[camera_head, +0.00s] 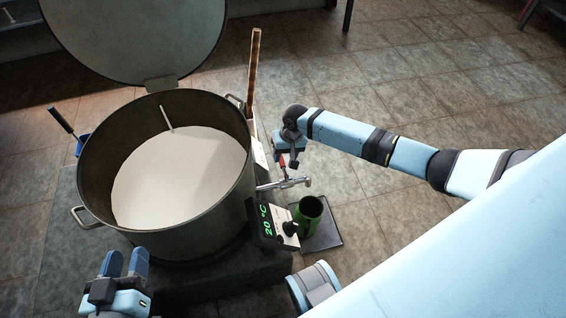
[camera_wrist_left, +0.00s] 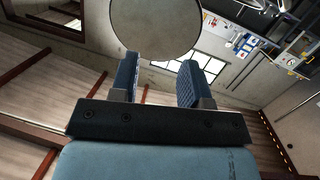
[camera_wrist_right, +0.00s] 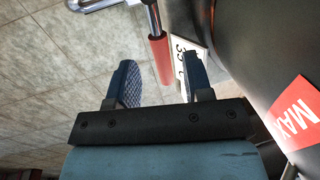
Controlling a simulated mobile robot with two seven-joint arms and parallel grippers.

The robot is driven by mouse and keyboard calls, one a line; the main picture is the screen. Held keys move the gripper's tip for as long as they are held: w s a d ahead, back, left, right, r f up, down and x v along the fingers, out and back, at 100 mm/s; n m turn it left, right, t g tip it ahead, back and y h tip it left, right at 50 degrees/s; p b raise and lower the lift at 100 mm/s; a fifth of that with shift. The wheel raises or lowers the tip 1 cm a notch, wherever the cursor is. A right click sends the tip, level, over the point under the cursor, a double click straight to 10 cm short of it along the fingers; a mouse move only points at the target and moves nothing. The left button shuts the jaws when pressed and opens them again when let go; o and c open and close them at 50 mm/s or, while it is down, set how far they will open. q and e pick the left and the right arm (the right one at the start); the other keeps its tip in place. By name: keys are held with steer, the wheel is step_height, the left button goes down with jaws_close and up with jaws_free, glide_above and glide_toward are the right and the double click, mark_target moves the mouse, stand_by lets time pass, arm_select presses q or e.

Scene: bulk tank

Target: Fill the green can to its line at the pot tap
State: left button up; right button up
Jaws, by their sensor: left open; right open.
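The green can (camera_head: 307,214) stands upright on a dark mat, under or close to the pot's metal tap (camera_head: 285,184); its fill line is not visible. The tap's red lever (camera_head: 282,161) points up; in the right wrist view the red lever (camera_wrist_right: 160,58) appears between the finger lines, ahead of the pads. My right gripper (camera_head: 288,162) is open beside that lever, no grip visible. The big steel pot (camera_head: 252,170) holds white liquid (camera_head: 180,175). My left gripper (camera_head: 125,263) is open and empty in front of the pot.
The pot's round lid (camera_head: 135,35) stands open at the back. A control box (camera_head: 270,226) reading 20 °C sits beside the can. Tiled floor is free to the right.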

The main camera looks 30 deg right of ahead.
arm_select(q)
steer(key=shift+w+d+r+t+h+b, duration=0.1)
steer(key=shift+d+r+t+h+b, duration=0.15)
steer(key=shift+r, duration=0.25)
steer(key=shift+w+d+r+t+h+b, duration=0.15)
steer(key=shift+d+r+t, duration=0.1)
steer(key=shift+r, duration=0.25)
arm_select(e)
steer(key=shift+w+a+f, duration=0.1)
steer(key=shift+a+f, duration=0.05)
steer(key=shift+f, duration=0.55)
steer(key=shift+a+f, duration=0.15)
steer(key=shift+f, duration=0.55)
steer(key=shift+c, duration=0.4)
jaws_close()
arm_select(q)
steer(key=shift+r, duration=0.1)
